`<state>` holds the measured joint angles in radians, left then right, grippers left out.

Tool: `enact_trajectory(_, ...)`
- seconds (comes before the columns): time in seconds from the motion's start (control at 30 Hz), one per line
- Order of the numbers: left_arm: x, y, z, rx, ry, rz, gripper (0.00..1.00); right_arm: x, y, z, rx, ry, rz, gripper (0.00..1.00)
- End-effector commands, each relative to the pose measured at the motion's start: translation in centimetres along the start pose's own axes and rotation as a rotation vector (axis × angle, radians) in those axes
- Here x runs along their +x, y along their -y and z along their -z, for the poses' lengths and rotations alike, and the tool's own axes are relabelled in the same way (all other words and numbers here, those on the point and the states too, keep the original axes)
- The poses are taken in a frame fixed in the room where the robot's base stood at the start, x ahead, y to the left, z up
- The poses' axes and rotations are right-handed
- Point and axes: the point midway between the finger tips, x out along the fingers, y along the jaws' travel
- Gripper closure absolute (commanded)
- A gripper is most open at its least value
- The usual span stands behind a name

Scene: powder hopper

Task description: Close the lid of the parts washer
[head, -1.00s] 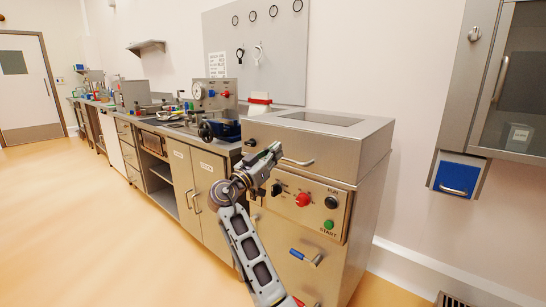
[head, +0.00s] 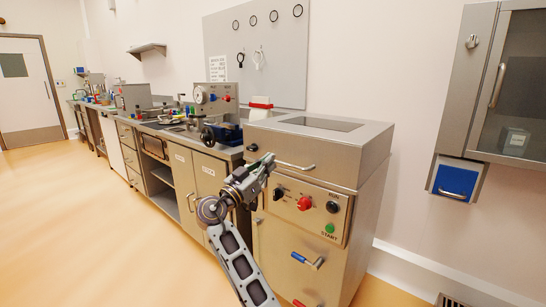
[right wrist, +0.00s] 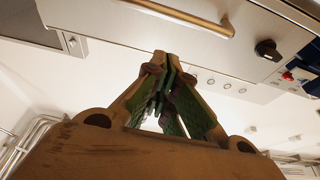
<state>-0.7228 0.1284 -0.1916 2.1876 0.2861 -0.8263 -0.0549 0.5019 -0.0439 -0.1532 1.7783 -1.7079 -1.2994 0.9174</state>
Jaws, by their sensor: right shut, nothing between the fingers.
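The parts washer (head: 300,200) is a steel cabinet at the centre right of the head view. Its lid (head: 335,142) is a boxy top with a dark window, and it lies flat on the cabinet, looking down. The lid's bar handle (head: 295,166) is on the front; the right wrist view shows a bar handle (right wrist: 185,15) above the fingers. My right gripper (head: 268,162) is just left of the handle, in front of the washer, apart from the handle as far as I can tell. Its fingertips (right wrist: 168,58) meet with nothing between them. My left gripper is not in view.
The washer's front panel has a red knob (head: 304,203), black knobs and a green start button (head: 329,228). A blue-handled valve (head: 307,260) sticks out below. A counter with instruments adjoins at the left. A wall cabinet (head: 510,85) hangs at the right. Floor at the left is clear.

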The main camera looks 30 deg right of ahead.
Motion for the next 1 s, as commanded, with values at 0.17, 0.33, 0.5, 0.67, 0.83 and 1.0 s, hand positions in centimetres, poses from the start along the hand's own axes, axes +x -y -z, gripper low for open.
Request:
enact_trajectory(0.17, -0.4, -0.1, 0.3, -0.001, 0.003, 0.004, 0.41, -2.4, 0.0, -0.5, -0.002, 0.001, 0.002, 1.00)
enact_trajectory(0.33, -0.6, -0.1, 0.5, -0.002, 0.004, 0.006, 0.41, -3.7, 0.0, -0.8, -0.001, 0.000, 0.000, 1.00)
enact_trajectory(0.5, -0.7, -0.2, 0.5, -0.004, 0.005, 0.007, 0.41, -4.2, 0.0, -0.9, -0.001, -0.001, 0.000, 1.00)
enact_trajectory(0.67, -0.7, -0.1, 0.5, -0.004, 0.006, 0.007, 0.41, -4.2, 0.0, -0.9, -0.001, 0.000, 0.000, 1.00)
enact_trajectory(0.83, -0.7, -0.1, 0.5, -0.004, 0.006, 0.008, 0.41, -4.2, 0.0, -0.9, -0.001, 0.000, 0.000, 1.00)
enact_trajectory(1.0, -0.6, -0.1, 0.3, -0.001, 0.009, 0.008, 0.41, -4.2, 0.0, -0.9, -0.001, 0.000, 0.000, 1.00)
